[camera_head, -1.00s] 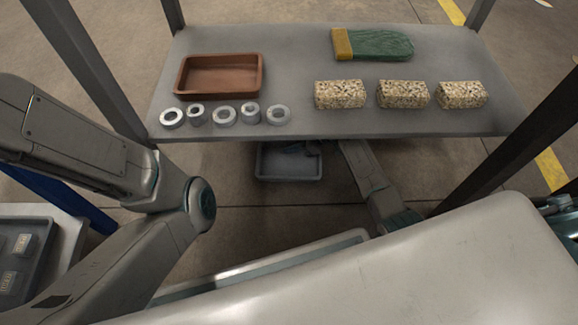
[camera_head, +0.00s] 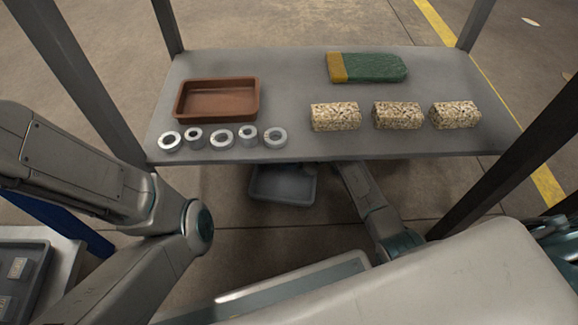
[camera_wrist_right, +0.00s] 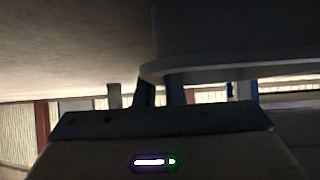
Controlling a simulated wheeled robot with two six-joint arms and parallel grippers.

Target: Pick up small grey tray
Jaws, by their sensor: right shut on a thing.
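The small grey tray (camera_head: 284,198) is in the head view, below the front edge of the shelf and slightly tilted. Its far part is hidden under the shelf. My right gripper (camera_head: 306,168) reaches under the shelf and is shut on the tray's far right side; the fingertips are mostly hidden. In the right wrist view, the tray (camera_wrist_right: 235,42) fills the dark upper right, with my right gripper (camera_wrist_right: 162,88) at its rim. My left arm comes in from the left, but its gripper is outside the frame.
The shelf (camera_head: 290,85) holds a brown tray (camera_head: 218,101), several metal rings (camera_head: 222,139), a green and yellow mitt (camera_head: 368,68) and 3 speckled blocks (camera_head: 397,115). Dark posts (camera_head: 505,150) stand at its corners. Another dark tray (camera_head: 38,285) is at lower left.

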